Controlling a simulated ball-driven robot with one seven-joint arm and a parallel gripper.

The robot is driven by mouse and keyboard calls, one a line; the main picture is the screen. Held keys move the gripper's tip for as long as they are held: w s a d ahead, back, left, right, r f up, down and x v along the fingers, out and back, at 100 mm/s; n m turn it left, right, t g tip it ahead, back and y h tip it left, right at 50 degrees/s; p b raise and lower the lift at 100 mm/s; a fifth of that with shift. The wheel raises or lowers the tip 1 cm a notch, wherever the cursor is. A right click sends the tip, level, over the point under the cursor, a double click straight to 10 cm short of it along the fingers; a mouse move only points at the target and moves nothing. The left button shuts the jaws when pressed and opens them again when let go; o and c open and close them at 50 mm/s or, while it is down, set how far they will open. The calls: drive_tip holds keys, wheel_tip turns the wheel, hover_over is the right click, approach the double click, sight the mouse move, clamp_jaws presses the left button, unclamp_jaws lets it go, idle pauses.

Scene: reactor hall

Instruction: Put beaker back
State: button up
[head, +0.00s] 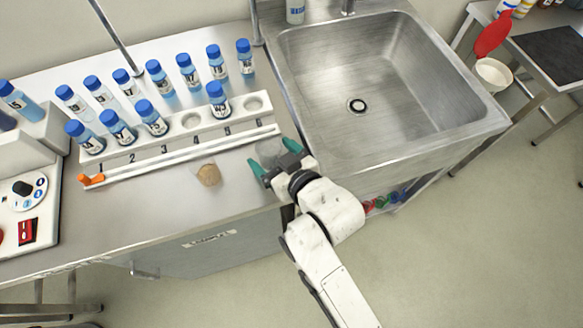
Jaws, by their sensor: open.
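My gripper (274,158) reaches over the steel counter from the lower right, with its teal fingertips spread apart. A clear, faint glass vessel, which looks like the beaker (267,150), stands on the counter at the fingertips. It is hard to make out, and I cannot tell whether the fingers touch it. A white rack (180,147) with numbered places lies just left of the gripper. Several blue-capped bottles stand in it, and places near 4 and 6 look empty.
A small brown stopper-like piece (208,174) lies on the counter left of my gripper. More blue-capped bottles (160,78) stand behind the rack. A steel sink (385,75) is to the right. A device with buttons (25,205) sits at far left. Counter between rack and front edge is mostly clear.

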drive_tip(key=v, duration=1)
drive_tip(key=shift+b, duration=0.45)
drive_tip(key=shift+s+d, duration=0.1)
drive_tip(key=s+d+f+m+g+h, duration=0.25)
drive_tip(key=d+f, duration=0.25)
drive_tip(key=d, duration=0.3)
drive_tip(key=s+d+f+m+g+h, duration=0.2)
drive_tip(key=s+d+f+h, duration=0.1)
drive_tip(key=d+f, duration=0.3)
drive_tip(key=s+d+f+m+g+h, duration=0.2)
drive_tip(key=s+d+g, duration=0.3)
drive_tip(key=s+d, duration=0.5)
drive_tip(key=shift+s+d+m+g, duration=0.25)
drive_tip(key=shift+s+m+g, duration=0.15)
drive_tip(key=shift+s, duration=0.5)
drive_tip(key=shift+c, duration=0.2)
